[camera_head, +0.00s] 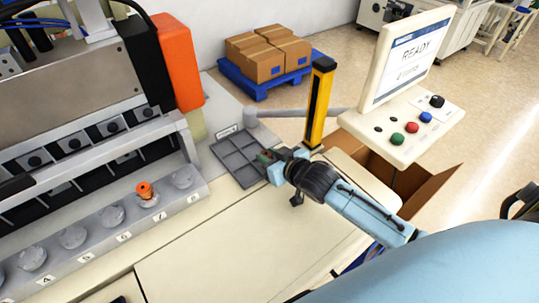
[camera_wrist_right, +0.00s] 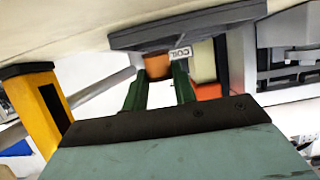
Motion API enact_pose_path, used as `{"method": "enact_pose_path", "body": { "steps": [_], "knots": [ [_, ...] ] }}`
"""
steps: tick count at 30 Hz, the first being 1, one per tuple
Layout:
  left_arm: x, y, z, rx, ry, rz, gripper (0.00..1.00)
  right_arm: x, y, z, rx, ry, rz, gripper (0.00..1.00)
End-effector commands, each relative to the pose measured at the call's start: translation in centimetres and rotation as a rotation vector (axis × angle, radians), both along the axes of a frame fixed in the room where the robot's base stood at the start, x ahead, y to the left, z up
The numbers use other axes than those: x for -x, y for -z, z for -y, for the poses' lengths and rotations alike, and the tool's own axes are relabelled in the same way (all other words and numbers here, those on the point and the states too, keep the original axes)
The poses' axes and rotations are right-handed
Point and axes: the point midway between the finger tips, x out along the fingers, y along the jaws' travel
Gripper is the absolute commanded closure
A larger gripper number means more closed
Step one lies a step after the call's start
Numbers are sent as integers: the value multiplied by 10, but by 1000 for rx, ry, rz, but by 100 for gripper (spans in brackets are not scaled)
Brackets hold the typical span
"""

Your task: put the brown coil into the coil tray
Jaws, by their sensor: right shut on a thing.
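The grey coil tray (camera_head: 228,154), divided into compartments, lies on the pale bench, with its edge and "COIL" label also in the right wrist view (camera_wrist_right: 205,25). My right gripper (camera_head: 264,157) is at the tray's right side. In the right wrist view, its green fingers (camera_wrist_right: 160,78) are shut on a brown-orange round piece, which looks like the brown coil (camera_wrist_right: 157,66). The coil is hidden in the head view. I cannot tell whether it touches the tray. My left gripper is not in view.
A yellow post (camera_head: 319,105) stands close behind my right gripper, beside the READY control panel (camera_head: 410,60). The orange machine block (camera_head: 178,62) rises behind the tray. The front bench is clear.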

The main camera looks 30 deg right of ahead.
Motion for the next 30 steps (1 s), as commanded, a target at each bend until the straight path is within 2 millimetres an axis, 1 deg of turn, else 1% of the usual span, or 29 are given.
{"method": "enact_pose_path", "body": {
  "steps": [8,11,12,16,17,26,30],
  "knots": [
    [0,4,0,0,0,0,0,0,9,0,0,0,0,94],
    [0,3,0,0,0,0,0,0,10,0,1,1,-1,94],
    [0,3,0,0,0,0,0,0,10,0,0,0,-1,70],
    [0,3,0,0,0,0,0,0,10,0,0,0,-2,53],
    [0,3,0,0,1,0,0,1,10,0,0,0,-2,51],
    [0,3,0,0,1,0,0,1,9,0,1,0,-4,51],
    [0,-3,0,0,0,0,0,1,-5,0,1,-1,-3,51]
  ]
}}
